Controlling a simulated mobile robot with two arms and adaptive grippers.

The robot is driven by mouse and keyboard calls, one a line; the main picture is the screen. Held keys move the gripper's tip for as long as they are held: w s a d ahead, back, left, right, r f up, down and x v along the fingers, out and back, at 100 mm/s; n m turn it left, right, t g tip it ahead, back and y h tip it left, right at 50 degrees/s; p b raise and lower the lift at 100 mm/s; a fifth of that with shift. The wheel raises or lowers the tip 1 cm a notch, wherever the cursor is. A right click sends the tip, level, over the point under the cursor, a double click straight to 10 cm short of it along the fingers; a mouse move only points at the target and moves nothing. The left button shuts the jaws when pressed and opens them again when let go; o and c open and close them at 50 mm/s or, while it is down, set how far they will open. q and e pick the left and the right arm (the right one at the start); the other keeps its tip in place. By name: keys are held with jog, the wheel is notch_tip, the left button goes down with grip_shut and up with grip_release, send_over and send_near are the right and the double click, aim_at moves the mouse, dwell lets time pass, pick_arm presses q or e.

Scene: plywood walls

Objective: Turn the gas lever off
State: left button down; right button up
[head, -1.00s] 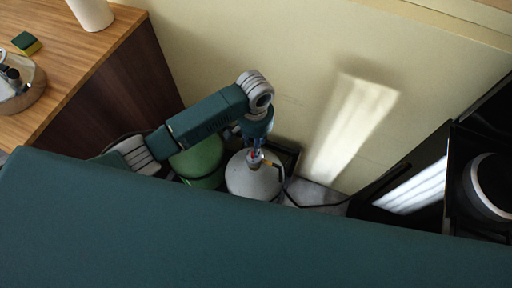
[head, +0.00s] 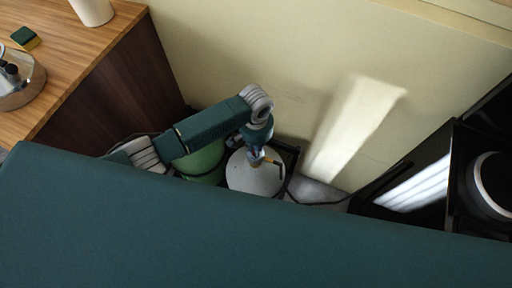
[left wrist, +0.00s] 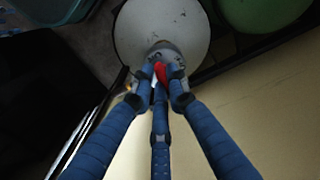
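A white gas cylinder (head: 250,178) stands on the floor by the wall, next to a green cylinder (head: 203,162). In the left wrist view the white cylinder (left wrist: 135,33) is at the top, with a metal valve and a small red lever (left wrist: 161,72) on it. My left gripper (head: 256,157) is over the valve. In the left wrist view its blue fingers (left wrist: 159,78) converge with their tips close around the red lever, seemingly shut on it. The fingertips partly hide the lever and valve. My right gripper is not in view.
A wooden counter (head: 110,38) with a white cup (head: 92,10), a sponge (head: 25,38) and a round metal object (head: 22,85) is at the left. A dark appliance (head: 420,165) stands at the right. The wall (head: 300,80) is close behind the cylinders.

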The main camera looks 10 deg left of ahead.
pick_arm(q)
jog(key=shift+r, duration=0.1)
jog(key=shift+r+m+p, duration=0.1)
jog(key=shift+m+p, duration=1.15)
jog(key=shift+m, duration=0.35)
jog(key=m+p, duration=0.1)
jog(key=m, duration=0.3)
jog(key=shift+a+p, duration=0.15)
jog(key=shift+p, duration=0.25)
jog(key=m+p, duration=0.1)
jog(key=m, duration=0.4)
jog(key=shift+a, duration=0.1)
jog(key=m, duration=0.5)
jog(key=shift+w+a+m, duration=0.1)
jog(key=shift+m, duration=0.2)
jog(key=c, duration=1.7)
grip_release()
